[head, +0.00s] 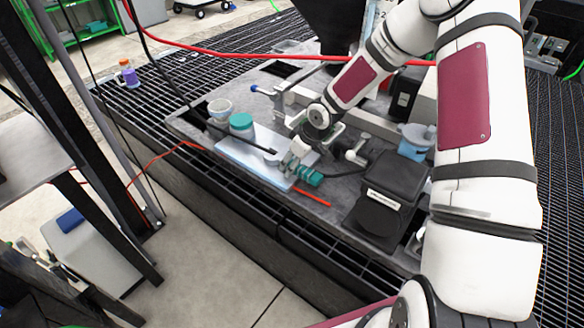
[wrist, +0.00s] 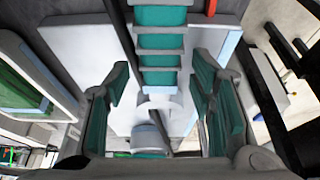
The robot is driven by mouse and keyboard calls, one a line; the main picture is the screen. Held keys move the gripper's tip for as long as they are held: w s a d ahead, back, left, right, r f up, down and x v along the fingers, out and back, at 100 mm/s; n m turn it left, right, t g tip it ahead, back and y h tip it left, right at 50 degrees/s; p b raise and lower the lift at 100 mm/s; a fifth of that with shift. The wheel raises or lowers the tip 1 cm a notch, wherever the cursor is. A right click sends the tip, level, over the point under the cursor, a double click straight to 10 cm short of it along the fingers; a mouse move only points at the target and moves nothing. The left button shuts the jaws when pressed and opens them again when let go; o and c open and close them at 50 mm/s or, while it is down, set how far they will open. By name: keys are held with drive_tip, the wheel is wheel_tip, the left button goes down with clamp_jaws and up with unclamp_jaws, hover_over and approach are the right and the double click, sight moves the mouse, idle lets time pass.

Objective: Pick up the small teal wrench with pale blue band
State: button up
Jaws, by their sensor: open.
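A ribbed teal and grey piece, seemingly the wrench (head: 308,175), lies at the near right edge of the pale board (head: 240,152). In the wrist view the ribbed teal piece (wrist: 160,43) runs down the middle from the top edge to a pale grey part. My gripper (wrist: 160,88) is open, with one teal-padded finger on each side of this line and gaps between. In the head view my gripper (head: 300,148) is close above the board and partly covers what lies there.
A teal-lidded jar (head: 241,123) and a pale cup (head: 220,109) stand to the left. A black box (head: 388,190) stands to the right. A red strip (head: 312,197) lies beside the ribbed piece. A red cable (head: 250,54) crosses behind my arm.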

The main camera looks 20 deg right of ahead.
drive_tip(key=shift+c, duration=0.2)
drive_tip(key=shift+r, duration=0.1)
clamp_jaws()
